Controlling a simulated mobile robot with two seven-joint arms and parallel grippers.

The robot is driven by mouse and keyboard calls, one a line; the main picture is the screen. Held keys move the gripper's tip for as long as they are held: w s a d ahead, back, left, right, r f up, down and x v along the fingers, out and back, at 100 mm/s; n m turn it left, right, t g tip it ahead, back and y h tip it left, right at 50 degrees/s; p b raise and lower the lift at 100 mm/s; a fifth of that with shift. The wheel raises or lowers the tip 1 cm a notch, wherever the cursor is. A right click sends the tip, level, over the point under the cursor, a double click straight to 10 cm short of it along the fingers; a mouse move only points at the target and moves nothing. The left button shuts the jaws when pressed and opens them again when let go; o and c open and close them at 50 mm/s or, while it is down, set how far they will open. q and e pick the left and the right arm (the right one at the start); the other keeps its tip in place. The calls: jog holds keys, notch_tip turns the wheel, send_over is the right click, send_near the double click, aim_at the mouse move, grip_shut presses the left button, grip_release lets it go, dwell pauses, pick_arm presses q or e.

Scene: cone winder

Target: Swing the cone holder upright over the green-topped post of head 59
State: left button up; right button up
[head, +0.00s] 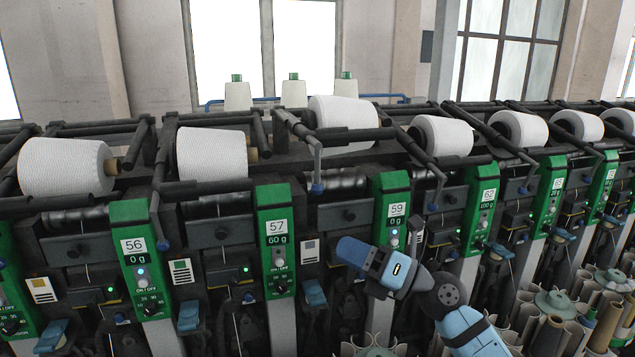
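The post of head 59 (391,208) has a green top with a 59 label and a 0 g display, right of centre in the head view. The cone holder (300,128) behind it is a dark and grey frame with a lever hanging down to a blue tip (317,188). A white cone (343,113) sits at this holder, higher than the neighbouring cones. My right gripper (347,249) is in front of and below the green top, pointing up and left. Its blue fingers are seen side-on, and any gap between them is hidden. My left gripper is not in view.
Neighbouring posts 56 (134,247) and 57 (274,231) stand to the left, with more to the right. White cones (212,153) lie along the row. Tubes and a green-grey disc (556,304) crowd the lower right. Dark bars and levers stick out above the posts.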

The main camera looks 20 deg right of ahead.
notch_tip(320, 180, up, 5)
jog(key=w+d+n+h, duration=0.2)
jog(key=n, duration=0.2)
jog(key=n+t+h+b, duration=0.1)
jog(key=h, duration=0.4)
send_near(318, 182)
notch_tip(318, 182, up, 2)
jog(key=s+d, duration=0.2)
jog(key=p+x, duration=0.1)
jog(key=x, duration=0.3)
jog(key=p+x, duration=0.1)
jog(key=x, duration=0.3)
jog(key=p+x, duration=0.1)
jog(key=x, duration=0.4)
jog(key=shift+a+r, duration=0.2)
jog(key=shift+r, duration=0.15)
grip_shut()
